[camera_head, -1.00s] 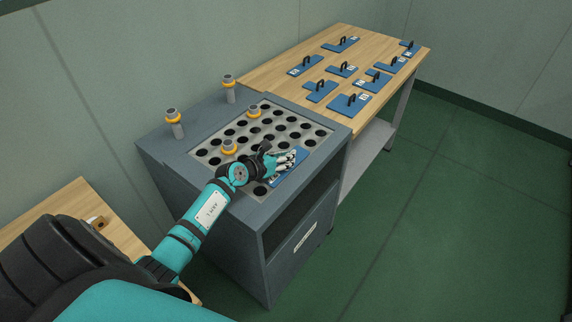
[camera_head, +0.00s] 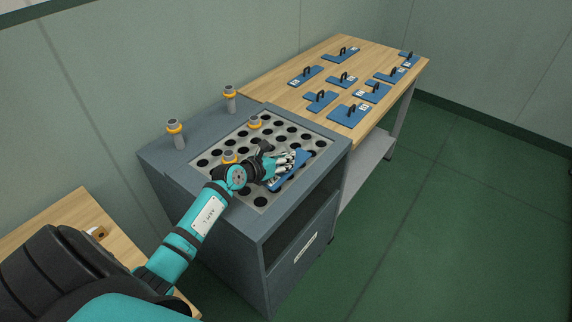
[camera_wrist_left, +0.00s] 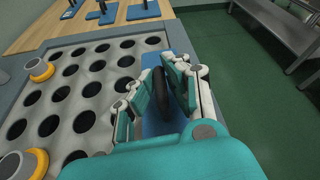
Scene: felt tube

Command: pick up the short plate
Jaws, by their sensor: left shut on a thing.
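My left gripper (camera_head: 288,162) is over the right edge of the perforated top of the grey cabinet (camera_head: 225,205). It is shut on the black handle of a blue plate (camera_head: 300,170). In the left wrist view, the fingers (camera_wrist_left: 158,88) close around the upright black handle (camera_wrist_left: 160,92), with the blue plate (camera_wrist_left: 152,122) below it. The plate looks slightly above the cabinet top. The fingers hide much of the plate, so I cannot tell its full length. My right gripper is not in view.
Grey posts with yellow rings stand on the cabinet, such as one at its back left (camera_head: 175,134). A wooden table (camera_head: 285,92) behind bears several blue plates with black handles, one near its front (camera_head: 350,115). Green floor (camera_head: 450,210) lies open at right.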

